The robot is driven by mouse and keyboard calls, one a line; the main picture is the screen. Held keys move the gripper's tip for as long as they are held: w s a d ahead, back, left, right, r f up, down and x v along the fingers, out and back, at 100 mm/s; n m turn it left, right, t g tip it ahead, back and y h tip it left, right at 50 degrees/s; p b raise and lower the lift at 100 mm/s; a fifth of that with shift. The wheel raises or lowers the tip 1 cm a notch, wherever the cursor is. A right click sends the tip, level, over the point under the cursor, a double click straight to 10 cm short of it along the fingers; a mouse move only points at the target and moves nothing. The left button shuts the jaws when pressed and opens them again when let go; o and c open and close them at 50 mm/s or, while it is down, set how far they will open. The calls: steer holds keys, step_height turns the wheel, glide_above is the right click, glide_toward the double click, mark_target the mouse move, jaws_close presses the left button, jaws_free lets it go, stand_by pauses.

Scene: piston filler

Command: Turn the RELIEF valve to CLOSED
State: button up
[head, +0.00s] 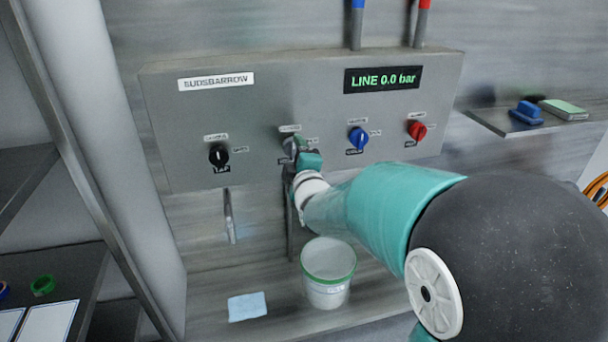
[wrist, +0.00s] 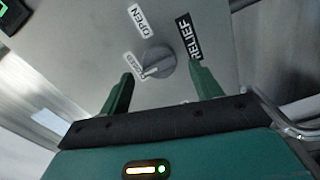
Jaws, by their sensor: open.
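The RELIEF valve is a round grey knob (wrist: 157,60) on the grey panel, between my fingertips in the wrist view. Its pale pointer mark faces left and slightly down in that view, close to the CLOSED label (wrist: 133,65). The OPEN label (wrist: 140,20) is above it and the RELIEF label (wrist: 188,38) is to its right. My gripper (wrist: 161,75) is open, with one green finger on each side of the knob's lower part; contact cannot be told. In the head view my gripper (head: 304,158) partly hides the knob (head: 290,146).
The panel (head: 250,120) also carries a black knob (head: 218,155) to the left, and a blue knob (head: 358,138) and red knob (head: 417,130) to the right. The display (head: 383,79) reads LINE 0.0 bar. A white bucket (head: 328,285) stands below.

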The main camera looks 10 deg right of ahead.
steer(key=s, duration=1)
steer(key=shift+s, duration=0.2)
